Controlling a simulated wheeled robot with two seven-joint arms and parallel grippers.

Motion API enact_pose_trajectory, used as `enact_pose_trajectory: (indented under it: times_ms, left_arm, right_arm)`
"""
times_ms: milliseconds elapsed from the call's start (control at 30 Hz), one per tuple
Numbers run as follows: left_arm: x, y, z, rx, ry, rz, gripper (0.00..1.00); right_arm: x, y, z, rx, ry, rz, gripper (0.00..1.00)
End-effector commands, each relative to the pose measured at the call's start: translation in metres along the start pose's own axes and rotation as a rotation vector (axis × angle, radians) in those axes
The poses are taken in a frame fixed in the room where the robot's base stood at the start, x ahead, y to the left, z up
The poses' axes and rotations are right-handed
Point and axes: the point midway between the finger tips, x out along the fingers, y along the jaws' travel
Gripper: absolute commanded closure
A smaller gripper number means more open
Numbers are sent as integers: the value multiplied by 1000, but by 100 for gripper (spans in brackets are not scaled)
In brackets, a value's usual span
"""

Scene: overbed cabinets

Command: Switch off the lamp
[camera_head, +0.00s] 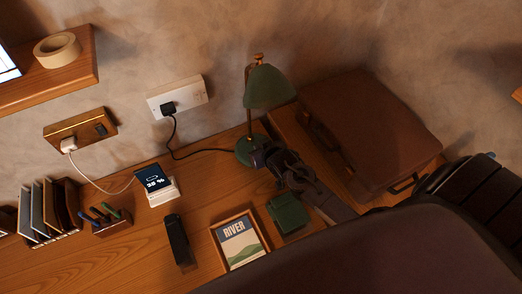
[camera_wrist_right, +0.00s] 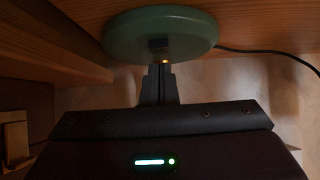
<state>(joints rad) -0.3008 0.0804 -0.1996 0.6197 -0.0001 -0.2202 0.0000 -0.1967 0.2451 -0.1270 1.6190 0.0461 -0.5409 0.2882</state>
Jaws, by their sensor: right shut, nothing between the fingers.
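The green desk lamp stands at the back of the wooden desk, its shade (camera_head: 268,87) tilted over to the right. Its round base (camera_head: 243,152) is partly hidden by my right gripper (camera_head: 259,157). In the right wrist view the green base (camera_wrist_right: 190,32) lies just beyond the fingertips (camera_wrist_right: 162,68). The bulb is hidden. My left gripper is out of view.
A brown case (camera_head: 375,125) lies right of the lamp. The lamp's cord runs to a wall socket (camera_head: 190,93). A phone (camera_head: 153,180) stands to the left.

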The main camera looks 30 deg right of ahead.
Motion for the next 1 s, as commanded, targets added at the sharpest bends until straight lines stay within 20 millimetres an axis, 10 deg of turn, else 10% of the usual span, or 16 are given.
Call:
enact_pose_trajectory:
  times_ms: [567, 700, 1000]
  left_arm:
    - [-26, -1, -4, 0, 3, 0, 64]
    - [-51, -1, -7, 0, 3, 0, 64]
    - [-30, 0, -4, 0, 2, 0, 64]
  right_arm:
    - [-11, 0, -25, 0, 1, -1, 100]
    - [-22, 0, -50, -1, 1, -2, 100]
    - [-75, 1, -51, -1, 0, -2, 100]
